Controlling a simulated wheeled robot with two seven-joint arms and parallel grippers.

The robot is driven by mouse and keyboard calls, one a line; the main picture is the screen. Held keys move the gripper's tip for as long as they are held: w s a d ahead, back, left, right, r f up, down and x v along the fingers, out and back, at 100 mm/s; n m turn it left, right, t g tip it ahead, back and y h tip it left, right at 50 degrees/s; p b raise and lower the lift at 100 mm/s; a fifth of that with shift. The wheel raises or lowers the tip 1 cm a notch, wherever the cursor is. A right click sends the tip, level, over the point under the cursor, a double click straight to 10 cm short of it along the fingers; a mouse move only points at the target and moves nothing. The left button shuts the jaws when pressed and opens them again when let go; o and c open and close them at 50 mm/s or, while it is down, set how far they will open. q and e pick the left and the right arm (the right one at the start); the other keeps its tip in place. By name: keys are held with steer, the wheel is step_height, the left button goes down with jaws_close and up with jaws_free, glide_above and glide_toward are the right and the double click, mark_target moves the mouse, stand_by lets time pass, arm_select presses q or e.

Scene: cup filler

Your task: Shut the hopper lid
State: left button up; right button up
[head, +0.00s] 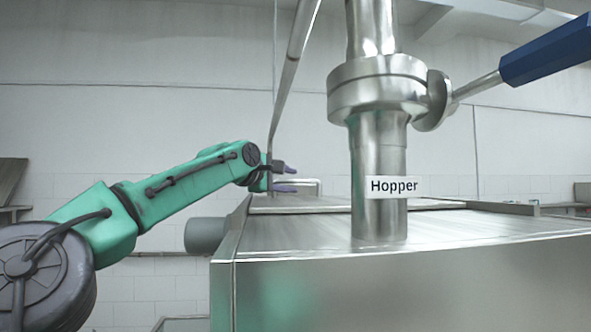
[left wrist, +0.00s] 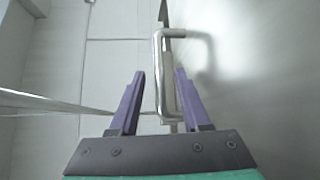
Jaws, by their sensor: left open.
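The hopper, with its sign (head: 394,187), fills the right half of the head view, and its metal front wall (head: 420,285) is nearest. A U-shaped metal handle (head: 319,187) shows at the far left of its top; I cannot tell the lid's angle from here. My left gripper (head: 289,178) is open at this handle, its purple fingers pointing right. In the left wrist view, the handle (left wrist: 158,85) stands out from a smooth metal panel (left wrist: 255,70). Its long bar lies between the open fingers (left wrist: 160,74), with a gap visible on both sides. My right gripper is not in view.
A thick vertical pipe (head: 378,160) with a collar and a blue-handled lever (head: 545,50) rises from the hopper top. A slanted metal bar (head: 287,85) passes close to my left gripper. A grey cylinder (head: 204,235) juts from the hopper's left side.

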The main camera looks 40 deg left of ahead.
arm_select(q)
steer(key=w, duration=0.2)
steer(key=w+a+p, duration=0.1)
steer(key=shift+w+f, duration=0.2)
steer(key=shift+f, duration=0.1)
steer(key=shift+s+d+r, duration=0.15)
steer(key=shift+s+d, duration=0.15)
steer(key=shift+s, duration=0.1)
jaws_close()
stand_by(0.7)
